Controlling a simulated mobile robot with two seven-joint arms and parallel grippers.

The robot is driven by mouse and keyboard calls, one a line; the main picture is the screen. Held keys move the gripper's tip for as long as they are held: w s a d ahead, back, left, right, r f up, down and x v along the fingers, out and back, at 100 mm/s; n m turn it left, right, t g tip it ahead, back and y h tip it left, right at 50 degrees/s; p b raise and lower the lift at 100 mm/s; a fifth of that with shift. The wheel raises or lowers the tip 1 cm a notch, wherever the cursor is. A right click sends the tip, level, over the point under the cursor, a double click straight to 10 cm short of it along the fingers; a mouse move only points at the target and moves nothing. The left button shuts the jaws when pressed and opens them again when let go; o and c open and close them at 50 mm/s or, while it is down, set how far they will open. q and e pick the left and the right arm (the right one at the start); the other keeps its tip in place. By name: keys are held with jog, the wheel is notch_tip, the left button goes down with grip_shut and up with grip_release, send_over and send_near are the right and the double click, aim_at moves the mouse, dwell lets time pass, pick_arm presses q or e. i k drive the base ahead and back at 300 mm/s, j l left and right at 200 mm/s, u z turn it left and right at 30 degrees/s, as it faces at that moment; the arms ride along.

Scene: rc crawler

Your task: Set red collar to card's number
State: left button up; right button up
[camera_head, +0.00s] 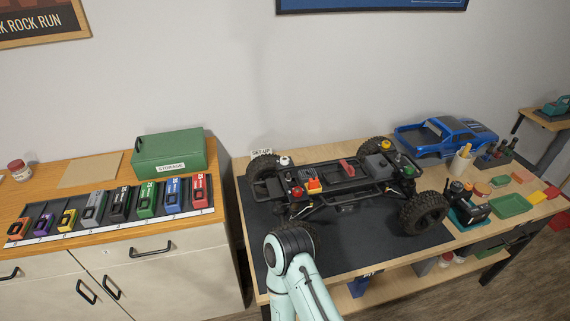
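The crawler chassis (335,180) stands on a dark mat on the workbench. A small red round part (297,191), which looks like the red collar, sits at its near left corner, beside an orange-red block (314,185). White (285,160), yellow (385,145) and green (409,171) parts mark the other corners. One of my arms rises from the bottom centre, covering part of the near left wheel; neither gripper shows.
A blue truck body (445,135) lies at the bench's back right, with tool holders and a green tray (510,205) nearer. On the left cabinet, a green storage box (169,153) stands behind a row of coloured modules (120,203). The mat's front left is bare.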

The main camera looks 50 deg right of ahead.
aim_at(297, 194)
jog(key=k+l, duration=0.35)
jog(key=l, duration=0.3)
jog(key=k+l, duration=0.2)
jog(key=l+u, duration=0.05)
jog(key=l, duration=0.05)
